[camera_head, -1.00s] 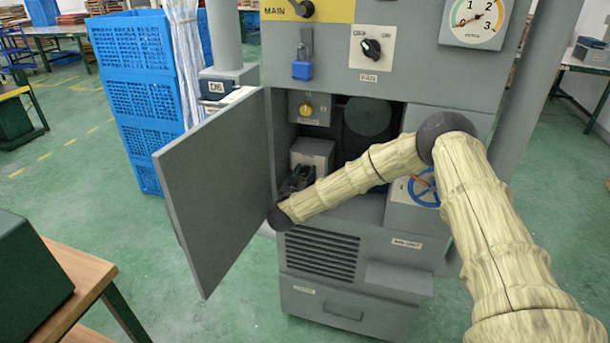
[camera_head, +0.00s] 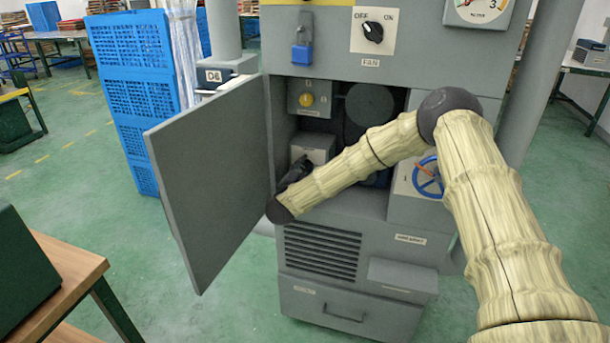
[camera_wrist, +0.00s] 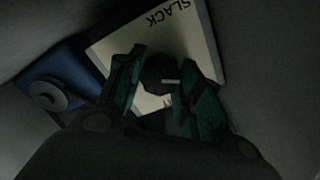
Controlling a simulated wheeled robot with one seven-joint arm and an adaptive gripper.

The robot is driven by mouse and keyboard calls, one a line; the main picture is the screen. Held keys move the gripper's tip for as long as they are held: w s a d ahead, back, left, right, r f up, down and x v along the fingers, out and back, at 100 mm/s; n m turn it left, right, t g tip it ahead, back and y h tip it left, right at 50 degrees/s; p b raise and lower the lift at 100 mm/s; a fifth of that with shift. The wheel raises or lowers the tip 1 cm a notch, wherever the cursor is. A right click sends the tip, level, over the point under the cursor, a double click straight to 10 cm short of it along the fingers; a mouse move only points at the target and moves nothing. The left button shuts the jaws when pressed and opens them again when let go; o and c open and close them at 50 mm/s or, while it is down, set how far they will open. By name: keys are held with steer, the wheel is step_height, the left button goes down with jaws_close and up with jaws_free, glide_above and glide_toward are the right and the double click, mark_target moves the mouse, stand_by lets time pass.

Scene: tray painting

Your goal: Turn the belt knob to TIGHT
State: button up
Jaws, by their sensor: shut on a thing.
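The belt knob (camera_wrist: 158,72) is dark and round with a pale pointer line, which points right in the wrist view. It sits on a pale plate (camera_wrist: 115,45) that reads SLACK, upside down, at its upper right. The rest of the plate's lettering is mostly covered by my fingers. My gripper (camera_wrist: 160,84) has its two dark green fingers shut on the knob, one on each side. In the head view my gripper (camera_head: 293,172) is inside the open cabinet at its lower left, and my wrist hides the knob.
The cabinet door (camera_head: 212,180) stands open to the left of my wrist. A blue block with a grey disc (camera_wrist: 50,92) lies left of the plate.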

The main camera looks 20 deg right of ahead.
steer(key=m+b, duration=0.3)
steer(key=m, duration=0.1)
steer(key=shift+f, duration=0.25)
steer(key=shift+m+b, duration=0.6)
steer(key=shift+m, duration=0.3)
steer(key=shift+r, duration=0.1)
steer(key=o, duration=1)
steer(key=shift+o, duration=0.2)
steer(key=shift+s+r, duration=0.1)
steer(key=v, duration=1.2)
